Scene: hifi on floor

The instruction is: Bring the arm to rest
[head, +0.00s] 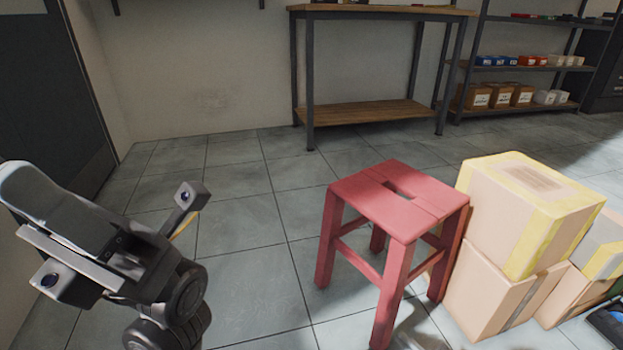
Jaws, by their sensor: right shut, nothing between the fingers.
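My right gripper (20,180) is at the left edge of the head view, on an arm that rises from the bottom of the picture. Its wide grey body lies across the arm, and its fingers point up and to the left. The fingers are shut together with nothing held. It is in the air over the tiled floor, clear of the stool and boxes. My left gripper is not in view.
A red stool (375,205) stands right of centre, beside stacked cardboard boxes (490,210). A wood-topped workbench (385,11) and a shelf rack (520,69) stand at the back. A dark door (35,80) is behind my gripper. The tiled floor (240,220) left of the stool is clear.

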